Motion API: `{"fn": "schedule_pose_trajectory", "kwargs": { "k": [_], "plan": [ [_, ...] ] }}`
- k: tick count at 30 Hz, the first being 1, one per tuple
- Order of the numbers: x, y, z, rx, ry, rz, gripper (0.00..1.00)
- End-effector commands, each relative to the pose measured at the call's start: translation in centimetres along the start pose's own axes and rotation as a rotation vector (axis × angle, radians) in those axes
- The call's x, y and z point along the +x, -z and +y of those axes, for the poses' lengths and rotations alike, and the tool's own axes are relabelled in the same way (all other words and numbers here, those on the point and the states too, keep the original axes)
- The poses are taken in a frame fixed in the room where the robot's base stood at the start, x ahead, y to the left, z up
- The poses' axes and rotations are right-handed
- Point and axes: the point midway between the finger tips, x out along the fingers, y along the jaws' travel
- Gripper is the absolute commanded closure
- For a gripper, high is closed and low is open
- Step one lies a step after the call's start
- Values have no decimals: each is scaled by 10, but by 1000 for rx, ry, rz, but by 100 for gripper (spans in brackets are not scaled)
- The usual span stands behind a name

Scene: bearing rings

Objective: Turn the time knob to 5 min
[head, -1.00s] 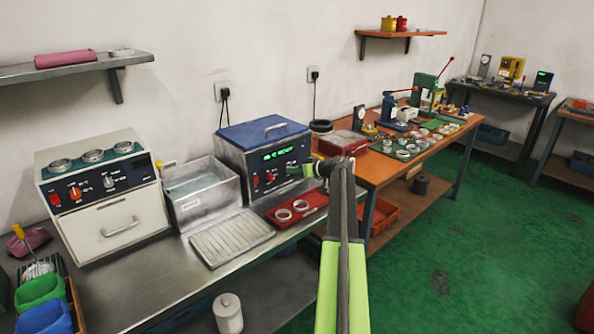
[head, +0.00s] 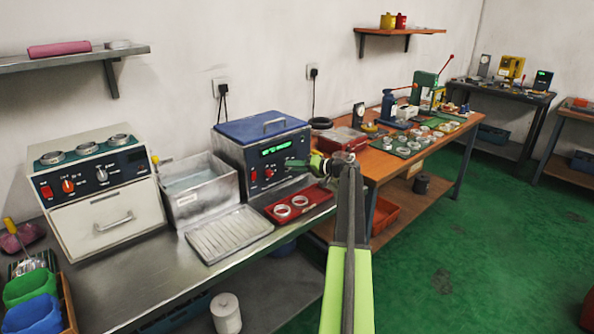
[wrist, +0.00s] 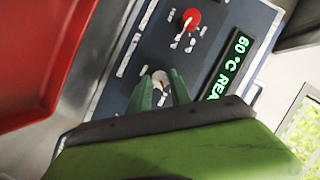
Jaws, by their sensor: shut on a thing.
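The blue-lidded box (head: 258,134) stands on the steel bench with a dark front panel and a lit green display, which reads "60 °C REA" in the wrist view (wrist: 229,68). My gripper (head: 288,163) is at the right part of this panel. In the wrist view its two green fingers (wrist: 160,92) are shut around a small pale knob (wrist: 159,77), which I take as the time knob. White marks surround it, but its label and setting are not readable. A red knob (wrist: 191,18) on the same panel is apart from the fingers. My arm partly hides the panel in the head view.
A red tray (head: 270,211) with two rings lies just in front of the box. A steel basin (head: 198,205) and ribbed tray (head: 206,252) are to its left. A cream oven (head: 75,215) with its own knobs stands further left. An orange table (head: 385,168) is at right.

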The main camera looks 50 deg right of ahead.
Motion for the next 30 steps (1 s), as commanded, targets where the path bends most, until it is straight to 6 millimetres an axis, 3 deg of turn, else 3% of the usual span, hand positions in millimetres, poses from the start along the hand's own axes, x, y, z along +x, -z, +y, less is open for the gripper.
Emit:
{"fn": "schedule_pose_trajectory", "kwargs": {
  "k": [13,30],
  "plan": [
    [0,-3,5,241,100,4,100],
    [-1,-2,3,294,122,7,100]
  ]
}}
